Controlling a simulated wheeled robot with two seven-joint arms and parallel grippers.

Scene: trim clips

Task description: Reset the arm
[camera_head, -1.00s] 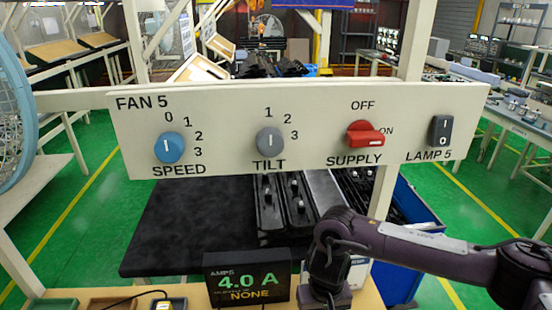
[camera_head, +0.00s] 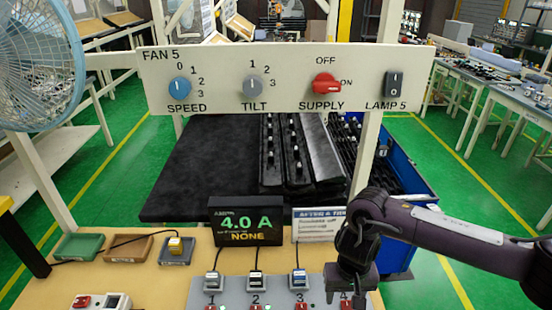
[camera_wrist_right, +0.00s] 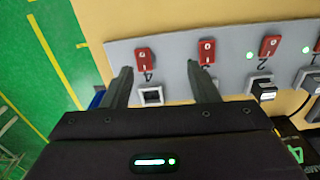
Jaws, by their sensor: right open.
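My right gripper (camera_head: 354,288) is at the lower right of the head view, over the right end of a grey numbered socket strip (camera_head: 236,286). In the right wrist view my right gripper (camera_wrist_right: 158,76) is open, its two dark fingers apart and nothing between them. An empty socket (camera_wrist_right: 150,96) shows between the fingers, beside the red switch (camera_wrist_right: 145,55) of number 4. Plugs (camera_head: 256,279) sit in sockets 1, 2 and 3. My left gripper is in neither view.
A control panel (camera_head: 220,98) spans the upper head view, with a fan (camera_head: 40,62) left of it. A meter (camera_head: 247,222) reads 4.0 A. A sign stands beside it. Small trays (camera_head: 128,248) and a switch box (camera_head: 100,302) are on the bench's left.

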